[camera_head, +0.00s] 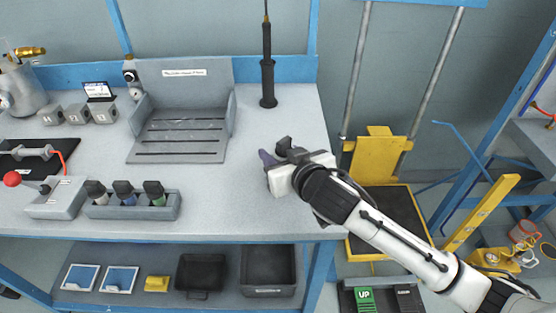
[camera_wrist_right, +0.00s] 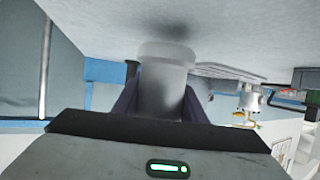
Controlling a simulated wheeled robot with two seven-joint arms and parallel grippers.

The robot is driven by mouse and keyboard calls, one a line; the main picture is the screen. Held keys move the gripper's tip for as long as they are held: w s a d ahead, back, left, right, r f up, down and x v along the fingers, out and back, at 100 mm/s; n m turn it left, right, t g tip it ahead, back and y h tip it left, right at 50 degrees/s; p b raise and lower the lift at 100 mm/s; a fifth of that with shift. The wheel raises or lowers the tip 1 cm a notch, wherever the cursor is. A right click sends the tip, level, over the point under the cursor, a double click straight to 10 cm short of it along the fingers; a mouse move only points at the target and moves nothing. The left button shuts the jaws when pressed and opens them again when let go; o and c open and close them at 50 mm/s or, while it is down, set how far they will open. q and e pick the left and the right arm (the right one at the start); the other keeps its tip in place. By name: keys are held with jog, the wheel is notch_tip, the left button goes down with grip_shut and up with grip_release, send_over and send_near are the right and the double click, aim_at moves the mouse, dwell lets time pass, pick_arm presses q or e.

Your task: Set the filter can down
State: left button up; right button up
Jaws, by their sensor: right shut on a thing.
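My right gripper (camera_head: 268,160) is over the right part of the grey bench top (camera_head: 285,210). In the right wrist view its fingers (camera_wrist_right: 160,100) are shut around a pale grey cylinder with a wider rim, which I take as the filter can (camera_wrist_right: 163,78). The bench surface fills the top of that view, with a dark shadow close to the can's rim end. I cannot tell whether the can touches the bench. In the head view the can is hidden by my gripper.
A grey slotted fixture (camera_head: 180,140) stands left of my gripper, and a black upright tool (camera_head: 268,80) stands behind it. A rack with several capped bottles (camera_head: 132,205) is at the front left. The bench around my gripper is clear; its right edge is close.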

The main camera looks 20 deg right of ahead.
jog(key=shift+f, duration=0.9)
jog(key=o, duration=0.7)
jog(key=shift+f, duration=0.25)
jog(key=o, duration=0.5)
jog(key=shift+r, duration=0.15)
jog(key=shift+s+r, duration=0.15)
jog(key=v, duration=1.1)
jog(key=shift+s+r, duration=0.15)
jog(key=shift+s, duration=0.15)
